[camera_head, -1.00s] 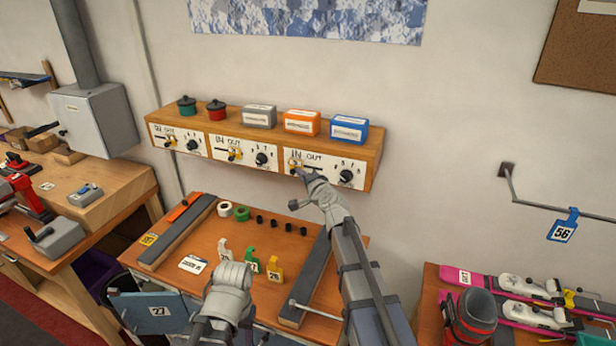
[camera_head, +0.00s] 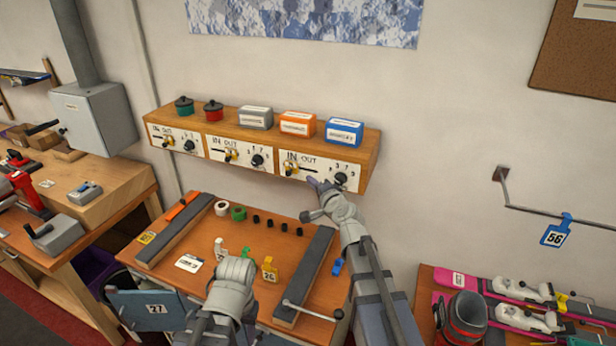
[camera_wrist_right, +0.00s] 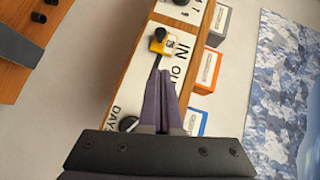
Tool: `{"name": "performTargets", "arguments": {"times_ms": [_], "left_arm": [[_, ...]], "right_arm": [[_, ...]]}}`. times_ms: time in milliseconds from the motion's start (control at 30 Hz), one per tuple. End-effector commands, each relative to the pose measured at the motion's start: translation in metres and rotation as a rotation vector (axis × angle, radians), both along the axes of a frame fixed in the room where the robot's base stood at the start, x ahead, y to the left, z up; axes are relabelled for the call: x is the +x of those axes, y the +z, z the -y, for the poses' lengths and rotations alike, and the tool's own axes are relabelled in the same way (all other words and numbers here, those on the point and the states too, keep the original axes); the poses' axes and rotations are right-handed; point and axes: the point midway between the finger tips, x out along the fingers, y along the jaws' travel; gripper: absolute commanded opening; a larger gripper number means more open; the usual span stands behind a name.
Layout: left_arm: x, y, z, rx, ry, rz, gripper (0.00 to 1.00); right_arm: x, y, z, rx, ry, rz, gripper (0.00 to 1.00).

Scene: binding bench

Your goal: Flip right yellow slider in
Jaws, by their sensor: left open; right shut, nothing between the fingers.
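The right yellow slider (camera_head: 291,169) sits on the right white panel (camera_head: 312,168), under the IN label at the left part of its slot. The wrist view shows the yellow slider (camera_wrist_right: 160,43) beside the IN lettering, with the dark slot running from it toward my fingers. My right gripper (camera_head: 319,184) is shut and empty, in front of the panel's lower edge, right of the slider and apart from it. Its purple fingers (camera_wrist_right: 166,78) lie together in the wrist view. My left gripper (camera_head: 232,272) is low over the bench; its fingertips are hidden.
A black knob (camera_head: 340,179) is just right of my right gripper. Two similar panels with yellow sliders are to the left. Boxes, including a blue one (camera_head: 344,131), stand on the wooden shelf (camera_head: 371,151). The bench (camera_head: 206,218) below holds tags and dark bars.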

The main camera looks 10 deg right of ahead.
Motion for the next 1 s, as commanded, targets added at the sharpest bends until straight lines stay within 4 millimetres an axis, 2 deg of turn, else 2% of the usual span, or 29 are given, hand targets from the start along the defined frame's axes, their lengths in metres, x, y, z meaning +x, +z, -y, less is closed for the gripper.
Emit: {"name": "performTargets", "arguments": {"times_ms": [33, 100, 300, 800, 900, 967, 1000], "left_arm": [[0.0, 0.003, 0.0, 0.0, 0.0, 0.0, 0.5], [0.0, 0.005, 0.0, 0.0, 0.0, 0.0, 0.5], [0.0, 0.009, 0.0, -0.001, 0.001, 0.0, 0.5], [0.0, 0.009, 0.0, -0.001, 0.002, 0.0, 0.5], [0.0, 0.003, 0.0, -0.001, 0.001, 0.0, 0.5], [0.0, -0.003, 0.0, 0.0, 0.001, 0.0, 0.5], [0.0, -0.008, 0.0, 0.0, 0.0, 0.0, 0.5]], "right_arm": [[-0.013, 0.003, 0.002, 0.0, -0.002, 0.0, 0.0], [-0.024, 0.005, 0.004, 0.001, -0.001, -0.001, 0.0], [-0.044, 0.009, 0.008, 0.0, -0.001, -0.001, 0.0], [-0.049, 0.008, 0.008, -0.003, 0.003, -0.002, 0.0], [-0.052, -0.003, -0.007, -0.039, 0.049, -0.022, 0.0], [-0.058, -0.018, -0.027, -0.092, 0.113, -0.052, 0.0], [-0.064, -0.032, -0.044, -0.14, 0.171, -0.081, 0.0]]}}
